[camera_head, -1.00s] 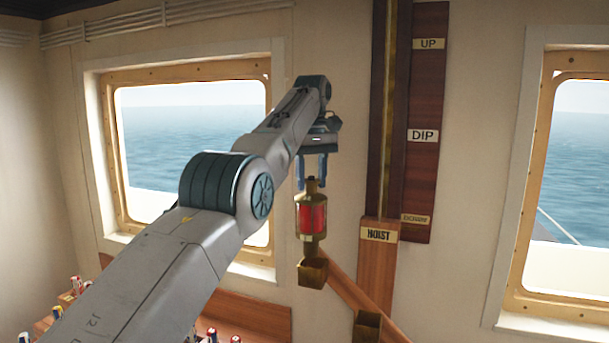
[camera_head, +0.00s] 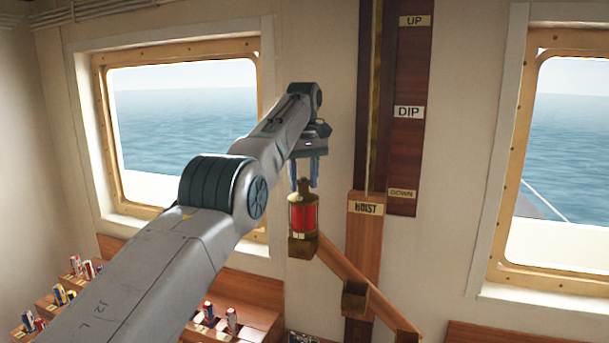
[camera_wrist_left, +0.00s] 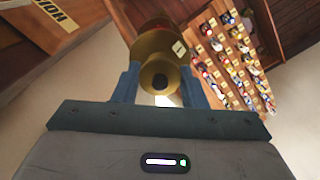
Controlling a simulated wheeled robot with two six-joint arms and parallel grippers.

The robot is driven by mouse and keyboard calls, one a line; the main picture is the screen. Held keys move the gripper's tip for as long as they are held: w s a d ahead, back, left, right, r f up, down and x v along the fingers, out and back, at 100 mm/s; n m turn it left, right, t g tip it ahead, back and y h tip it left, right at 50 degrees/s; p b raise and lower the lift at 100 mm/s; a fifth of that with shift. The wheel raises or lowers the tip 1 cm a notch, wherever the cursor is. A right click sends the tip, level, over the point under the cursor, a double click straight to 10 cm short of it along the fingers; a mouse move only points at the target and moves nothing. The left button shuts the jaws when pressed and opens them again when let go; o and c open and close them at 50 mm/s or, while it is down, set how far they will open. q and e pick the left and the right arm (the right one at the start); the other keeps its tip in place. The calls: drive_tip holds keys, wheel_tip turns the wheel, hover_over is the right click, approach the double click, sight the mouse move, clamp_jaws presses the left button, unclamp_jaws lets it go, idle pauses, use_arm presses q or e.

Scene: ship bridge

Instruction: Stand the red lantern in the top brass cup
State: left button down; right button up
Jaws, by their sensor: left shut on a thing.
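The red lantern (camera_head: 303,213), brass with a red glass body, stands upright at the top brass cup (camera_head: 302,247). Its lower brass base is hidden behind the cup's wall and appears to be inside the cup. My left gripper (camera_head: 305,184) is above it, shut on the lantern's narrow brass top. In the left wrist view the blue fingers (camera_wrist_left: 165,85) lie on both sides of the round brass lantern top (camera_wrist_left: 160,62). My right gripper is not in view.
The HOIST post (camera_head: 365,240) stands close right. Racks of coloured rolled items (camera_head: 208,312) lie below. Windows flank the wall.

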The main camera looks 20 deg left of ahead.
use_arm(q)
drive_tip(key=shift+s+r, duration=0.1)
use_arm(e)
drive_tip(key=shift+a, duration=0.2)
use_arm(q)
drive_tip(key=c, duration=0.9)
unclamp_jaws()
drive_tip(key=shift+o, duration=0.5)
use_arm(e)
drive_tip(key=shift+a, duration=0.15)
